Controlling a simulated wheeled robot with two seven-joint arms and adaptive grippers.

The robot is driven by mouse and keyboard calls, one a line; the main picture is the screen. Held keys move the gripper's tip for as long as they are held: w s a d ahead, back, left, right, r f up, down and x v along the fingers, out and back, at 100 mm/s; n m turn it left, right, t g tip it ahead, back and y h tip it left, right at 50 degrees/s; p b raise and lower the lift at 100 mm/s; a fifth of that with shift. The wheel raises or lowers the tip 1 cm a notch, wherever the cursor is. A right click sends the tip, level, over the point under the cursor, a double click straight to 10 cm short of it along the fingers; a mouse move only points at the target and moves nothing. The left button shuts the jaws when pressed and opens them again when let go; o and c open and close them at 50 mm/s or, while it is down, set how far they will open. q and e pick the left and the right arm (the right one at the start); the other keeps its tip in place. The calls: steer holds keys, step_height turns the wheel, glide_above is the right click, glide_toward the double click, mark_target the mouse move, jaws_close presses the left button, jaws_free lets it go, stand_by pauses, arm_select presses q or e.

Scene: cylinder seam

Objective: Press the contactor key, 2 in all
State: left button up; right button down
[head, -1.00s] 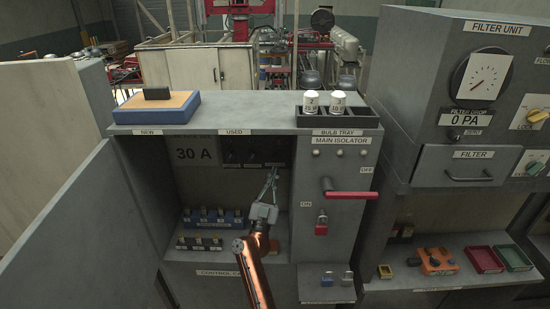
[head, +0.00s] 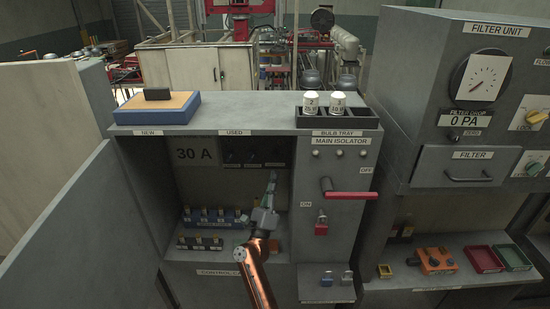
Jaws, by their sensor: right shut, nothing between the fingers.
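My right gripper (head: 272,180) is inside the open control cabinet (head: 228,284), its fingers shut and pointing up, with nothing between them. Behind and above it is a row of small dark devices (head: 232,156) on the back panel, right of the "30 A" label (head: 194,154). The fingertips sit below the right end of this row; I cannot tell whether they touch anything. The contactor key cannot be told apart for sure at this size. A blue block with several fuse-like pieces (head: 207,224) and a dark block (head: 199,244) stand low on the left. My left gripper is not in view.
The cabinet door (head: 75,235) stands open at the left. A red isolator handle (head: 350,195) and a red padlock (head: 321,228) stick out to the right. A bulb tray (head: 368,118) and a blue-and-tan block (head: 157,108) are on top.

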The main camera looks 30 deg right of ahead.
mark_target(275, 156)
steer(key=m, duration=0.5)
steer(key=shift+s+a+m, duration=0.2)
steer(key=shift+s+m, duration=0.05)
steer(key=shift+m, duration=0.05)
steer(key=shift+w, duration=0.1)
steer(key=shift+w+d+b, duration=0.75)
steer(key=shift+w, duration=0.5)
steer(key=shift+w+d+b, duration=0.7)
steer(key=shift+w+d, duration=0.1)
steer(key=shift+w, duration=0.4)
steer(key=shift+w+d+b, duration=0.75)
steer(key=shift+w, duration=0.5)
steer(key=shift+w+d+b, duration=0.25)
steer(key=shift+w+b, duration=0.1)
steer(key=shift+b, duration=0.15)
